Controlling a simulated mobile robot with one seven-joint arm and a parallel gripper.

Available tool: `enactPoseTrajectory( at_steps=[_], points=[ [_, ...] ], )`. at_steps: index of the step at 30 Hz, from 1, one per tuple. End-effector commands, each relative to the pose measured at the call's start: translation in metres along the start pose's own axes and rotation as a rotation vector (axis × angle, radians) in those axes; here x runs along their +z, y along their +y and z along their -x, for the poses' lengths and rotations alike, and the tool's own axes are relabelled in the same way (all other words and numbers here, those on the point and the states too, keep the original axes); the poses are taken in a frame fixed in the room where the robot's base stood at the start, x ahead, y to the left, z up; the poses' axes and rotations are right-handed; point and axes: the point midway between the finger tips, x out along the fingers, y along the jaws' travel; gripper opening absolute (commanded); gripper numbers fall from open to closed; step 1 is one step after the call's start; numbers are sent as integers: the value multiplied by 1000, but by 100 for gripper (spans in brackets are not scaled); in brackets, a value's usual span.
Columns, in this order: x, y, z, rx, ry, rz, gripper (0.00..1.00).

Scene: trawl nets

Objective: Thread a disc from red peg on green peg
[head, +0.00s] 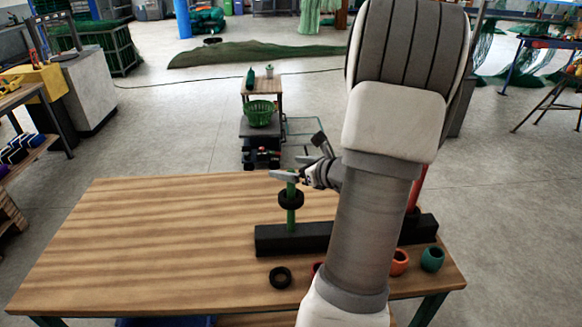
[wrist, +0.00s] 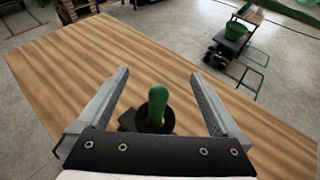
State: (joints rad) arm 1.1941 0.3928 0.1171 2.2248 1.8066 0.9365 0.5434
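The green peg (head: 291,218) stands upright on a long black base (head: 275,240). A black disc (head: 291,200) is around the green peg partway up, with green showing above and below it. The red peg (head: 415,188) is at the right, mostly hidden behind my arm. My gripper (head: 302,172) is at the top of the green peg. In the wrist view my gripper (wrist: 160,76) is open, and the green peg's tip (wrist: 156,103) shows between its fingers. The black disc (wrist: 142,118) shows below the tip, apart from the fingers.
On the wooden table (head: 150,240), a black ring (head: 280,277) lies in front of the base. A red item (head: 317,267), an orange cup-like item (head: 399,262) and a teal one (head: 432,260) are at the right front. The table's left half is clear.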

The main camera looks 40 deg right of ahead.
Motion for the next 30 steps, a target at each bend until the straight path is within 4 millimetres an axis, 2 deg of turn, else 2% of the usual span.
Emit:
enactPoseTrajectory(
  at_steps=[6, 11, 24, 30],
  points=[
    [0, 0, 2, -1, 0, 0, 100],
    [1, -1, 20, -3, 0, 2, 100],
    [1, -1, 125, -5, -1, 1, 100],
    [1, -1, 159, -3, 0, 1, 100]
  ],
)
